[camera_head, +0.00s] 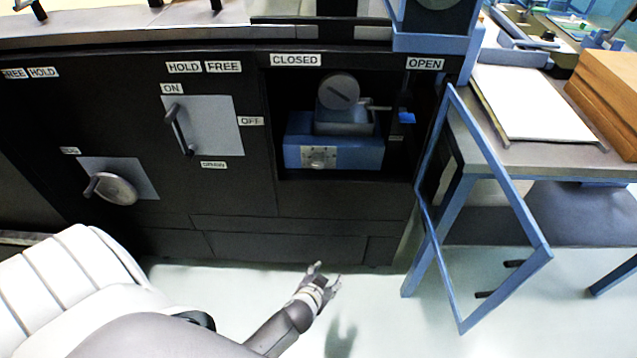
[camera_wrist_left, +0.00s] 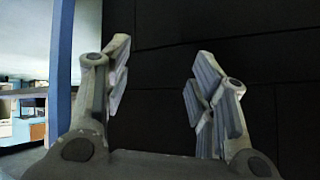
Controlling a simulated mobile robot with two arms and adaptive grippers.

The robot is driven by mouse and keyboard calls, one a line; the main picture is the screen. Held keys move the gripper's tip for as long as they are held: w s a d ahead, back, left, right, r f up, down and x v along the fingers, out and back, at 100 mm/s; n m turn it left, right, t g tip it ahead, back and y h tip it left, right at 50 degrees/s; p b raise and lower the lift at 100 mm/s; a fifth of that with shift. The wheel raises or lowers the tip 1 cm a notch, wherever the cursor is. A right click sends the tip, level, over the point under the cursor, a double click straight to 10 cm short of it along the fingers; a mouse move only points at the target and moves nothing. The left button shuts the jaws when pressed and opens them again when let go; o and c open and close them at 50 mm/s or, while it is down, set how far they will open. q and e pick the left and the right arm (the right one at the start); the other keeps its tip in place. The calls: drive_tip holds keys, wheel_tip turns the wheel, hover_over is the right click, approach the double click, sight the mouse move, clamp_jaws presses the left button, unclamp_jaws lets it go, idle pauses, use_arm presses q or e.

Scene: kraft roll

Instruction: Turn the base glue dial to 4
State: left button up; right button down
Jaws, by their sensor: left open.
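The base glue dial (camera_head: 319,158) is a small round grey knob on a pale scale plate, on the front of a blue glue unit (camera_head: 365,155). The unit sits in an open recess of the black machine; the scale's marks are too small to read. My left gripper (camera_head: 324,277) is open and empty in front of the machine's lower panels, below the dial and apart from it. In the left wrist view its two fingers (camera_wrist_left: 160,75) stand wide apart before a dark panel. My right gripper is not in view.
A blue-framed door (camera_head: 500,200) hangs open right of the recess, beside a table with a white sheet (camera_head: 530,103) and a brown stack (camera_head: 610,95). A lever (camera_head: 179,130) and round handle (camera_head: 115,188) project at the left. The floor before the machine is clear.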

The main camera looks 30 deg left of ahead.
use_arm(q)
drive_tip(key=w+a+r+n+t+y+b, duration=0.2)
drive_tip(key=w+a+r+t+b, duration=0.15)
drive_tip(key=w+r+b, duration=0.45)
drive_tip(key=n+t+y+b, duration=0.3)
drive_tip(key=y, duration=0.1)
approach(318, 166)
drive_tip(key=x, duration=0.8)
drive_tip(key=shift+w+a, duration=0.3)
drive_tip(key=shift+w, duration=0.2)
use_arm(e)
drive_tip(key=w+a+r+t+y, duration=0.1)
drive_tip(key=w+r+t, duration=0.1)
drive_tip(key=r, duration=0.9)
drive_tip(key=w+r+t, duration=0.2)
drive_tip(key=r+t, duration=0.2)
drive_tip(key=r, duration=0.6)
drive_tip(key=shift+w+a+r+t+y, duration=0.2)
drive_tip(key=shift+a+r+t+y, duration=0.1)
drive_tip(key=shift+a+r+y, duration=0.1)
